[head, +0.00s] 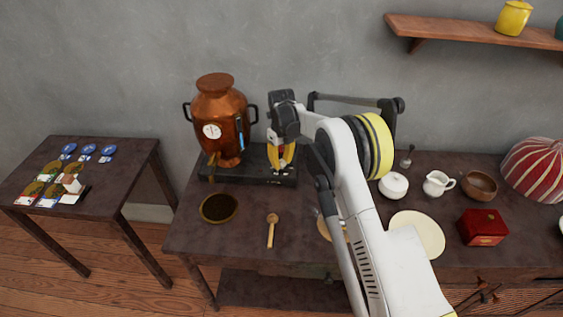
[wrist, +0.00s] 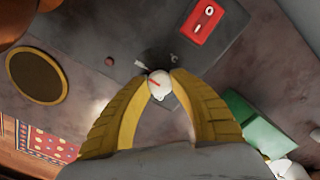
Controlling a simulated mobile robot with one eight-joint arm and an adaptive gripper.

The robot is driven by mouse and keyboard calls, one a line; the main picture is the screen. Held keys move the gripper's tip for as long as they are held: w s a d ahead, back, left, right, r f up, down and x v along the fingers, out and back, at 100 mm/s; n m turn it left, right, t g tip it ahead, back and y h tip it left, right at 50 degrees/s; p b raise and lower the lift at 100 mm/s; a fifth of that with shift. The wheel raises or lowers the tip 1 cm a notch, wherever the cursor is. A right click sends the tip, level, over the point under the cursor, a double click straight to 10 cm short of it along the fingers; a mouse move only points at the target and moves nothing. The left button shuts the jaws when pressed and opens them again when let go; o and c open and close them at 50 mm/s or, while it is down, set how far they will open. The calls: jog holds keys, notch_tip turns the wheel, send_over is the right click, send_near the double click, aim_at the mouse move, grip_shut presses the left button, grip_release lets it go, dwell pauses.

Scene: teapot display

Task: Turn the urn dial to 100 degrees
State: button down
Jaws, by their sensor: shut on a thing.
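The copper urn (head: 222,112) stands on a dark base (head: 240,176) at the back left of the table. My gripper (head: 282,160) points down at the right part of this base. In the wrist view, the yellow fingers of my gripper (wrist: 159,80) are shut on the dial (wrist: 159,87), a small white knob with a red mark. A pale pointer and small marks show on the base beside the dial. The scale is too small to read.
A red switch (wrist: 201,21) is on the base near the dial. A round gold-rimmed dish (head: 219,208) and a wooden spoon (head: 271,230) lie in front. A green block (wrist: 255,125) is close to the right finger. A white lidded pot (head: 393,186) stands right of my arm.

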aim_at(282, 162)
dwell(0.3)
jog(key=c, duration=1)
grip_release()
jog(key=shift+c, duration=0.2)
notch_tip(282, 162, up, 12)
